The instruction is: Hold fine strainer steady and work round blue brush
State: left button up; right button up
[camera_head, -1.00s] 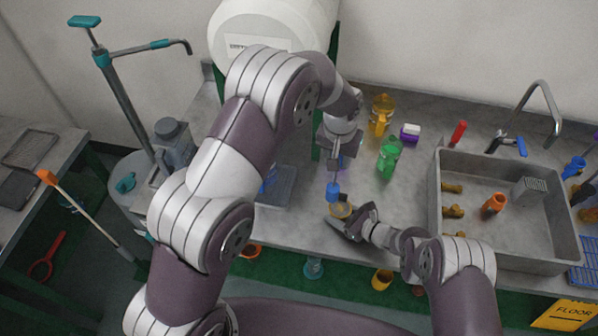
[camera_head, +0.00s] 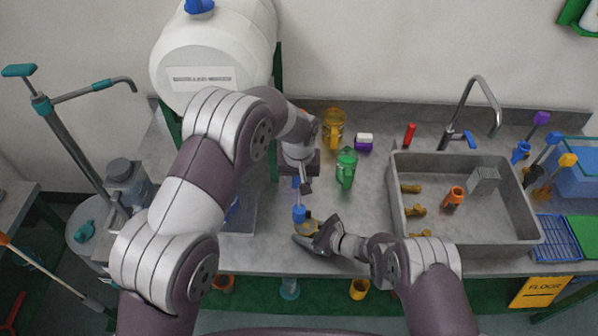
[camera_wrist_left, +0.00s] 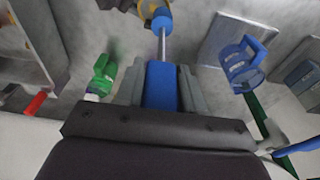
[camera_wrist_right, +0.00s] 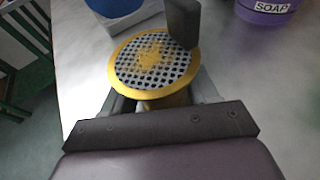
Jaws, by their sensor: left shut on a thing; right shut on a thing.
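In the head view my left gripper (camera_head: 300,185) points down and is shut on the blue brush (camera_head: 299,213). In the left wrist view the brush's blue handle (camera_wrist_left: 162,85) sits between the fingers, its thin shaft ending in a blue head. The fine strainer (camera_head: 308,228) is just below the head; I cannot tell whether they touch. My right gripper (camera_head: 322,236) is shut on the strainer. In the right wrist view the strainer (camera_wrist_right: 155,62) has a yellow rim and grey mesh with yellow grains. A dark block, unclear to me, covers part of its rim.
A blue pitcher (camera_wrist_left: 242,65) and a grey tray (camera_wrist_left: 232,42) are near the left gripper. A purple soap container (camera_wrist_right: 266,12) stands behind the strainer. A green bottle (camera_head: 346,168), a yellow jug (camera_head: 333,128) and the sink (camera_head: 470,228) are to the right.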

pick_arm(q)
notch_tip(320, 180, down, 3)
jog(key=shift+r, duration=0.1)
jog(key=shift+d+f, duration=0.2)
jog(key=shift+d, duration=0.45)
jog(key=shift+s+d, duration=0.1)
jog(key=shift+d, duration=1.15)
jog(key=shift+a, duration=1.95)
jog(key=shift+r, duration=4.05)
pick_arm(e)
jog(key=o, duration=0.9)
jog(key=shift+o, duration=0.2)
jog(key=shift+d, duration=0.1)
